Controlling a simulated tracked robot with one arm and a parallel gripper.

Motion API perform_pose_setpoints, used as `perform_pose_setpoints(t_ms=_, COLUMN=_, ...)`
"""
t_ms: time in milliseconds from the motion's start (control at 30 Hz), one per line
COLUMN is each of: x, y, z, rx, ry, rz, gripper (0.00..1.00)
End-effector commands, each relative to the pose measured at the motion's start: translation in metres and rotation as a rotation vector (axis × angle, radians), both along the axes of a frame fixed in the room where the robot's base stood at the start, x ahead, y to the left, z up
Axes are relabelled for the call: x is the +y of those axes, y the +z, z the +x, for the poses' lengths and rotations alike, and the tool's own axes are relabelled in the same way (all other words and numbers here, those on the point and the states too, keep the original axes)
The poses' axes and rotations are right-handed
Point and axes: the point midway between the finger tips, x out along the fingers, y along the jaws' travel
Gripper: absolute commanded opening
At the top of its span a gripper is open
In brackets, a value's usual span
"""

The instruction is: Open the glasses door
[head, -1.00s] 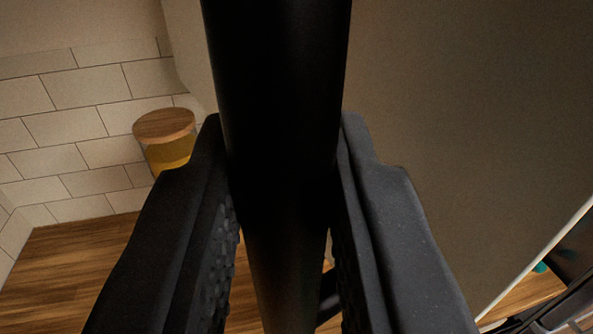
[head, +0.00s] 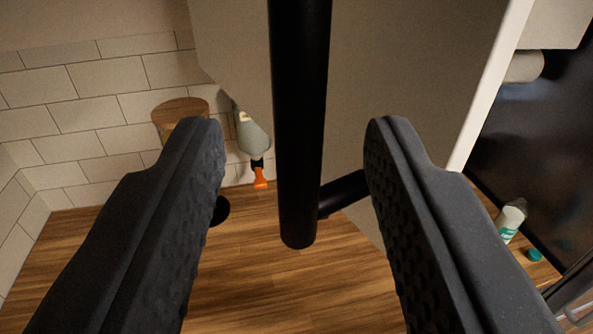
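A black bar handle (head: 299,130) hangs down the middle of the head view, with its lower end and one short standoff (head: 342,193) in sight. The standoff runs to a pale grey-beige door panel (head: 400,75), which is swung out at an angle; I cannot tell for certain that it is the glasses door. My gripper (head: 296,150) is open. Its two fingers are on either side of the handle, with a visible gap on each side. The handle's upper end is out of view.
A wooden counter (head: 280,280) lies below, with a wood-lidded jar (head: 180,112) by the white tiled wall (head: 75,115). A white-and-green bottle (head: 510,220) and a teal cap (head: 534,255) are at right.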

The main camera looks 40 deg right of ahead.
Motion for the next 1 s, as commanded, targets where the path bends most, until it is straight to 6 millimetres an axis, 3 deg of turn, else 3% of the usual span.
perform_pose_setpoints(t_ms=400, x=0.045, y=0.000, z=-0.049, rx=0.001, ry=0.001, rz=-0.001, gripper=0.39)
perform_pose_setpoints(t_ms=1000, x=0.052, y=-0.001, z=-0.058, rx=0.000, ry=-0.003, rz=0.000, gripper=0.39)
